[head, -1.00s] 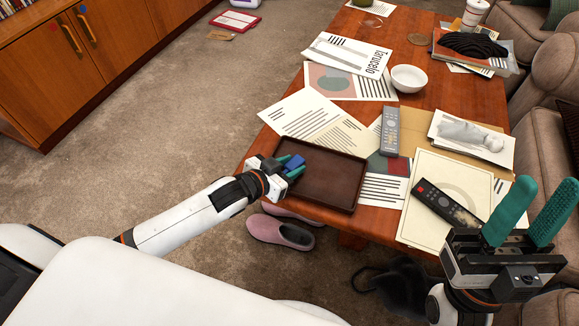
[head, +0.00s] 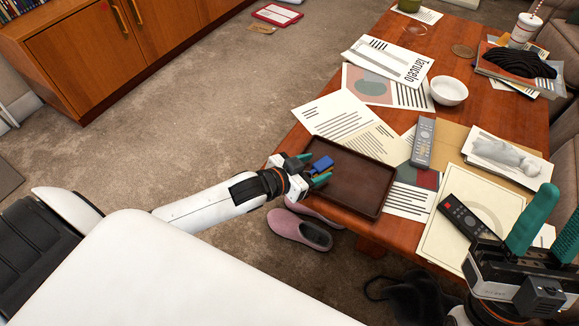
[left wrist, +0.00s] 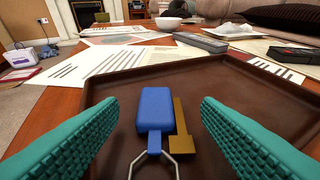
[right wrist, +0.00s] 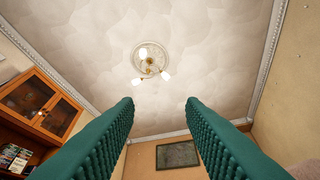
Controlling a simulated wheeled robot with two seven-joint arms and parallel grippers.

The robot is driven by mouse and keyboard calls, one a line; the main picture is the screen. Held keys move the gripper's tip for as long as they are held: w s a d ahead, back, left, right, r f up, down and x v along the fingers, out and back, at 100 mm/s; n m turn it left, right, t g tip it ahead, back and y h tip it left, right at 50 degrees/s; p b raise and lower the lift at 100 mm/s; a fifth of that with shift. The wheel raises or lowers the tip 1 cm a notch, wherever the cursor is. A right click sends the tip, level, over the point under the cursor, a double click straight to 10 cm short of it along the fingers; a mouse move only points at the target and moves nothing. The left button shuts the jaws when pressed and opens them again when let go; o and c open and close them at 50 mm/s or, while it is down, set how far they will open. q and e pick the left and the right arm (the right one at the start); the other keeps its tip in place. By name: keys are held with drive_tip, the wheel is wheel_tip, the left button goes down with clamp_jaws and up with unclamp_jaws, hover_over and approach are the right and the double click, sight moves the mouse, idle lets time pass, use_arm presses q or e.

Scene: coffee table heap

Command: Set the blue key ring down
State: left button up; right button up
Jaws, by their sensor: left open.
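The blue key ring, with a blue fob (left wrist: 155,108), a brass-coloured key (left wrist: 180,142) and a metal ring, lies in the brown tray (left wrist: 228,72) between my left fingers. In the head view the blue fob (head: 320,163) shows at the left end of the brown tray (head: 362,205). My left gripper (head: 318,170) is open around it, with a finger on each side and a visible gap to the fob. My right gripper (head: 530,225) is raised at the right, above the table's near corner. Its fingers are apart and empty in the right wrist view (right wrist: 160,105).
Papers (head: 335,115), a grey remote (head: 423,142), a dark remote (head: 465,215) and a white bowl (head: 449,91) lie beyond and right of the tray. A dark knitted item (head: 520,62) and a cup stand at the far right. Pink slippers (head: 300,230) are on the floor.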

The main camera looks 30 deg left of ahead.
use_arm(q)
drive_tip(key=p+v, duration=0.1)
drive_tip(key=v, duration=0.4)
drive_tip(key=shift+s+r+p, duration=0.1)
drive_tip(key=shift+p, duration=0.25)
drive_tip(key=p+v, duration=0.1)
drive_tip(key=v, duration=0.4)
drive_tip(key=d+r+n+t, duration=0.1)
drive_tip(key=d+r+t, duration=0.2)
drive_tip(key=r, duration=0.7)
drive_tip(key=w+d+r+n+t, duration=0.1)
drive_tip(key=d+r+t, duration=0.3)
drive_tip(key=r, duration=0.6)
drive_tip(key=shift+r+t+y, duration=0.3)
drive_tip(key=shift+r+t, duration=0.1)
drive_tip(key=shift+t, duration=0.1)
use_arm(e)
drive_tip(key=w+f+g+h, duration=0.3)
drive_tip(key=w+f+g, duration=0.5)
drive_tip(key=f, duration=0.1)
drive_tip(key=shift+a+g, duration=0.3)
drive_tip(key=shift+g, duration=0.1)
use_arm(q)
drive_tip(key=shift+d, duration=0.1)
